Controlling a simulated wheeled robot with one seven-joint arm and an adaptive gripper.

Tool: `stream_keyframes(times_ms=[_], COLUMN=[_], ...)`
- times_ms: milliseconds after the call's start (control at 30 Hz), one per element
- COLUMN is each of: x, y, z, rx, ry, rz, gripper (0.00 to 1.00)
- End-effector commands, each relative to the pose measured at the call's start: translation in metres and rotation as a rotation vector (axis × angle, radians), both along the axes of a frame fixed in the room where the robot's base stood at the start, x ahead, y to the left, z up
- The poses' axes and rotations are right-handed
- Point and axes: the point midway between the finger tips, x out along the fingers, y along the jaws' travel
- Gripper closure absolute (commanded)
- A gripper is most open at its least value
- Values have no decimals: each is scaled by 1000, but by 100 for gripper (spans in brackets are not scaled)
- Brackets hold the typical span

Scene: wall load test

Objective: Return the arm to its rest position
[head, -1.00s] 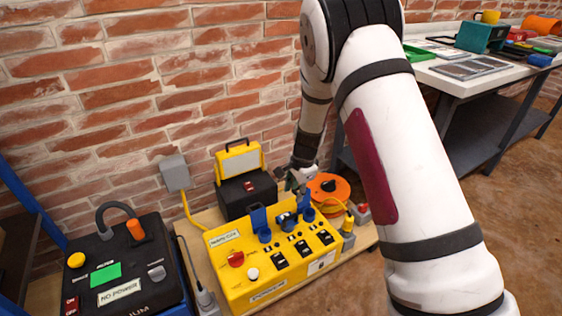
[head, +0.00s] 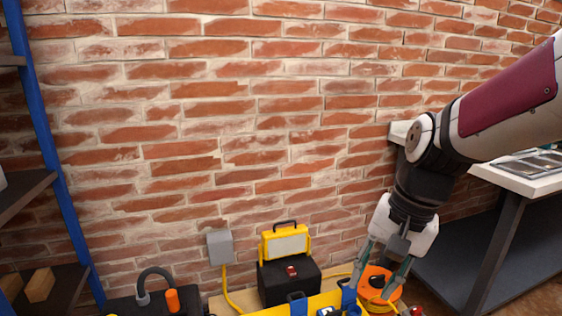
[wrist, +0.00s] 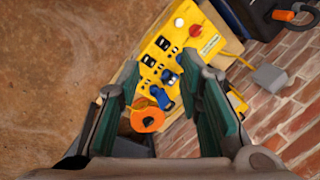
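My gripper (head: 383,262) hangs at the right in the head view, fingers pointing down and spread apart, above the orange cable reel (head: 380,284). In the wrist view the two green-padded fingers of my gripper (wrist: 165,105) stand wide open with nothing held between them. Below them in that view lie the yellow test panel (wrist: 172,48) with blue plugs (wrist: 165,90) and the orange reel (wrist: 148,119). My arm is bent, and its upper part reaches in from the right edge of the head view.
A brick wall (head: 240,130) fills the back. A grey wall box (head: 220,246) has a yellow cable. A yellow work lamp (head: 285,241) sits on a black case (head: 288,280). A white-topped bench (head: 535,180) stands right, a blue-post shelf (head: 45,130) left.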

Motion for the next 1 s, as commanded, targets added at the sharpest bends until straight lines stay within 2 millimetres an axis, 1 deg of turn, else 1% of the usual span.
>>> stream_keyframes(times_ms=[33,100,167,200,267,300,400,500,700,800,833,1000], x=[-20,-48,-72,-87,-110,-125,-158,-183,-224,-239,-236,-229], y=[-2,-4,-6,-8,-12,-14,-19,-24,-32,-36,-36,-36], z=[10,20,26,29,32,33,34,33,27,26,34,59], rx=[-10,-27,-43,-55,-74,-87,-120,-147,-196,-217,-217,-221], ry=[-10,-11,-14,-13,-14,-12,-9,-3,8,14,11,-11], rz=[42,106,160,193,244,275,344,396,477,507,506,505], gripper=[67,67,67,67,67,67,67,67,67,67,67,67])
